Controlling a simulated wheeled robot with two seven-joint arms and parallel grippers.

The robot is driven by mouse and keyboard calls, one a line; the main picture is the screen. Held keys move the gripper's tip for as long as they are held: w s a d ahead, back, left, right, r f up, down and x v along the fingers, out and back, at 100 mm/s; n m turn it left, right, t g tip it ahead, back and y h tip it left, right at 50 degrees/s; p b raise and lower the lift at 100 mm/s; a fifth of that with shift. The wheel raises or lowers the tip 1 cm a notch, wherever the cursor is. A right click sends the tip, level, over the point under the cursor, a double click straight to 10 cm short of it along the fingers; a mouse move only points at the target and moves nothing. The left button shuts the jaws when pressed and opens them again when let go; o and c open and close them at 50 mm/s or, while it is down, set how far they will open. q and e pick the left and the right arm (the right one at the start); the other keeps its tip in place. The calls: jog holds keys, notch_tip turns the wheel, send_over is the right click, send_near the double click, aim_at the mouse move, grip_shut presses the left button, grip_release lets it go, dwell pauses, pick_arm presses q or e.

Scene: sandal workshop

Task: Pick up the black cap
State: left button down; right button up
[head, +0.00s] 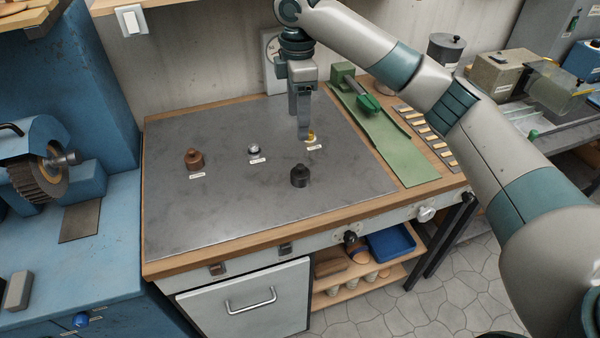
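The black cap (299,178) stands upright on the grey metal worktop (230,210), towards its front right part. It has a small knob on top. My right gripper (303,136) points down from above, behind the black cap in the picture and apart from it. Its fingertips are beside a small yellow piece (311,135), which they partly cover. The fingers show side-on, so I cannot tell whether they are open or touch the yellow piece. My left gripper is not in view.
A copper-brown piece (194,160) and a small silver piece (253,149) stand left of the black cap, with white labels. The worktop's front left is clear.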

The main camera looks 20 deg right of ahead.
jog(key=p, duration=0.4)
send_over(300, 165)
jog(key=f, duration=1.1)
jog(key=shift+s+a, duration=0.25)
jog(key=shift+f, duration=0.55)
jog(key=shift+f+p, duration=0.35)
jog(key=shift+p, duration=0.15)
jog(key=f, duration=0.1)
jog(key=f+p, duration=0.2)
jog(key=shift+w+d+f, duration=0.15)
jog(key=shift+d+f, duration=0.1)
jog(key=shift+f, duration=0.5)
jog(key=shift+c, duration=0.3)
